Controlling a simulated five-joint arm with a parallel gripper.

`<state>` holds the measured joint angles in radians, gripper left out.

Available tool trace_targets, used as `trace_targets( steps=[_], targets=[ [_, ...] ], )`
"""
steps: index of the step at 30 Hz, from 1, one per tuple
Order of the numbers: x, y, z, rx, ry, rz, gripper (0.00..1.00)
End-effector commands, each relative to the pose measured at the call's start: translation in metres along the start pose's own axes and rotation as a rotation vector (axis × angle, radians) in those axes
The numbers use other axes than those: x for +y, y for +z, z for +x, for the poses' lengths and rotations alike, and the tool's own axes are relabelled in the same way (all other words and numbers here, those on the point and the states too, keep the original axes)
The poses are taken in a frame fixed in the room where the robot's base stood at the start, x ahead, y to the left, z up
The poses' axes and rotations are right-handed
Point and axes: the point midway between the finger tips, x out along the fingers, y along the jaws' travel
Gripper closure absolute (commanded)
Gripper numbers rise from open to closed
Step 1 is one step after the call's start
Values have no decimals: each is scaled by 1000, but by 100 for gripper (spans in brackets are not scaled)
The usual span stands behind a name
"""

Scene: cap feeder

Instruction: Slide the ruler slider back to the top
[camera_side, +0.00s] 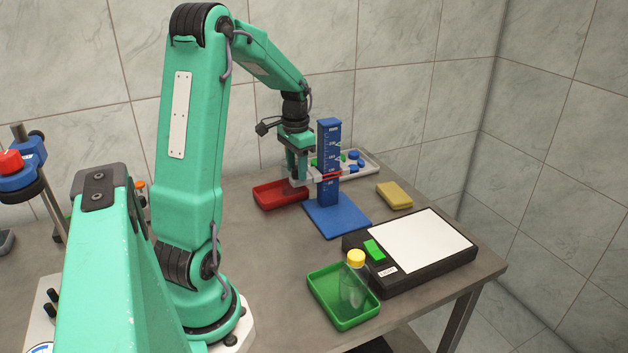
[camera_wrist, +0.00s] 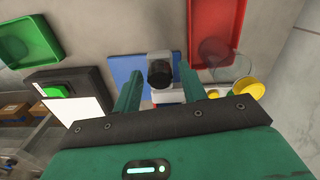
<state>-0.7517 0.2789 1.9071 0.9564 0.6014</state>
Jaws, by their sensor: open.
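The blue ruler post (camera_side: 328,145) stands upright with white marks on a flat blue base (camera_side: 337,216). The slider (camera_side: 331,174), with a red line and a pale part reaching left, sits on the lower half of the post. My gripper (camera_side: 298,175) is open, pointing down just left of the post at the slider's pale part. In the wrist view a pale block with a dark round end (camera_wrist: 160,72) lies between my open fingers (camera_wrist: 160,67), with the blue base (camera_wrist: 122,66) behind it. I cannot tell whether the fingers touch it.
A red tray (camera_side: 278,195) lies left of the post. A pale tray (camera_side: 370,168) with blue and green caps is behind it.

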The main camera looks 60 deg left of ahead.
Motion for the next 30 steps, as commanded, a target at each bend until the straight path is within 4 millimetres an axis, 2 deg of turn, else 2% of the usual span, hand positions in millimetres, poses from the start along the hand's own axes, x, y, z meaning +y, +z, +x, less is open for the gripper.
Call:
trace_targets(
  steps=[7, 12, 20, 30],
  targets=[
    [0, 0, 0, 0, 0, 0, 60],
    [0, 0, 0, 0, 0, 0, 93],
    [0, 0, -2, 1, -1, 0, 93],
    [-1, -1, -14, 3, -2, 0, 93]
  ],
)
